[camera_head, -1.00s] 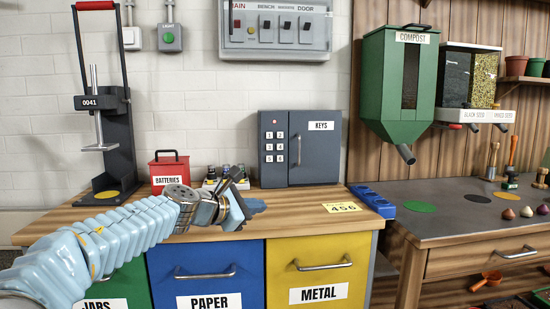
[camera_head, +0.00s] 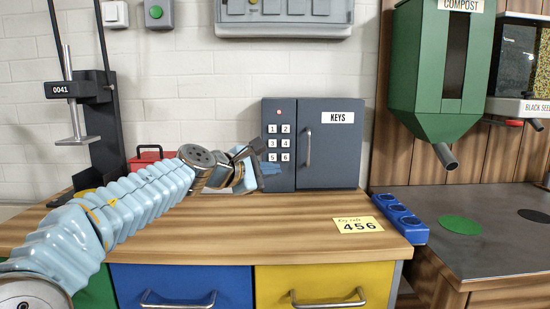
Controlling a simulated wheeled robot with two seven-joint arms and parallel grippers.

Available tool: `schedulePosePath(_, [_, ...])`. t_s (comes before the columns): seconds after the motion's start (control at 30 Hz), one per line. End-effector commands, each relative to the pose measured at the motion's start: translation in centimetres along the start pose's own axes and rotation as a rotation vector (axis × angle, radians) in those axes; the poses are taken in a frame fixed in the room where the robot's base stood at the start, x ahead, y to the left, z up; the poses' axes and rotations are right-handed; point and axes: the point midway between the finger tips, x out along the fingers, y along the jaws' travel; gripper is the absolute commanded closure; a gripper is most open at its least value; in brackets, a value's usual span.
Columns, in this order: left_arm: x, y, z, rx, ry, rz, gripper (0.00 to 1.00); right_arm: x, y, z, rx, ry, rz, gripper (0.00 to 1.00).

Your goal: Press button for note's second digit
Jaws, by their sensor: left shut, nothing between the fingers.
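A yellow note (camera_head: 357,225) on the wooden bench top reads "Key safe 456"; its second digit is 5. The grey key safe (camera_head: 328,160), labelled KEYS, stands at the back of the bench with its door shut. Its keypad (camera_head: 279,143) has white buttons 1 to 6 in two columns, with a small red light above. Button 5 (camera_head: 272,157) is at the lower left. My left gripper (camera_head: 257,153) is shut and empty, at the keypad's left edge beside buttons 3 and 5. I cannot tell whether it touches the safe. My right gripper is out of view.
A red box (camera_head: 148,157) is partly hidden behind my left arm. A black press (camera_head: 97,120) stands at the left. A blue holder (camera_head: 399,217) lies at the bench's right edge. A green compost hopper (camera_head: 438,75) hangs at the right.

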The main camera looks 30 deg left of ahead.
Motion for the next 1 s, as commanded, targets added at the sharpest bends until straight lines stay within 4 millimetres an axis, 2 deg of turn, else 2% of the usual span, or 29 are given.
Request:
schedulePosePath(0.23, [0.8,0.6,-0.6,-0.002,0.001,0.000,1.00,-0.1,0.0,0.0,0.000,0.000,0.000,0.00])
schedulePosePath(0.7, [5.1,3.8,-3.7,-0.003,0.002,-0.001,1.00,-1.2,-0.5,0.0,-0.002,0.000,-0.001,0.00])
schedulePosePath(1.0, [6.2,4.4,-4.5,-0.002,0.000,-0.001,1.00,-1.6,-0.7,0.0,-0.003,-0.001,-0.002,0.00])
